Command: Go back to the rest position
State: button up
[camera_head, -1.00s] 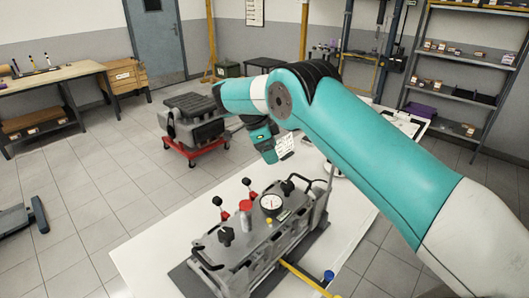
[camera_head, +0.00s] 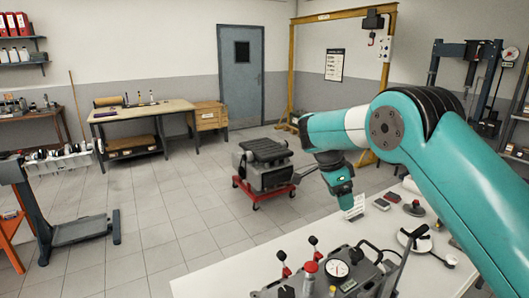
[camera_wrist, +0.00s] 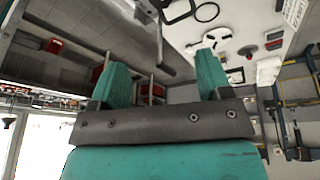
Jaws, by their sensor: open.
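My gripper (camera_wrist: 160,70) is open in the wrist view. Its two teal fingers stand apart, with nothing seen held between them. In the head view my teal arm reaches in from the right, and my gripper (camera_head: 345,198) points down above the white table (camera_head: 225,275), near its far edge. A white card-like piece (camera_head: 356,207) shows right beside the fingertips; I cannot tell whether it is behind them. The grey test fixture (camera_head: 372,288) with a round gauge (camera_head: 337,269) stands on the table, cut off by the lower picture edge.
An engine block (camera_head: 262,165) sits on a red wheeled stand (camera_head: 263,193) beyond the table. A workbench (camera_head: 140,110) and a blue door (camera_head: 242,75) are at the back. A yellow gantry frame (camera_head: 292,70) stands behind.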

jog(key=s+a+n+y+b, duration=0.2)
jog(key=s+n, duration=0.6)
jog(key=s, duration=0.5)
jog(key=s+a+n+y+b, duration=0.3)
jog(key=s+n, duration=0.5)
jog(key=s, duration=0.4)
jog(key=s+a+n+y+b, duration=0.3)
jog(key=s+n, duration=0.5)
jog(key=s, duration=0.5)
jog(key=a+b, duration=0.1)
jog(key=b, duration=0.1)
jog(key=shift+s+f+n+t+b, duration=0.25)
jog(key=shift+s+n+t+b, duration=0.05)
jog(key=shift+n, duration=0.1)
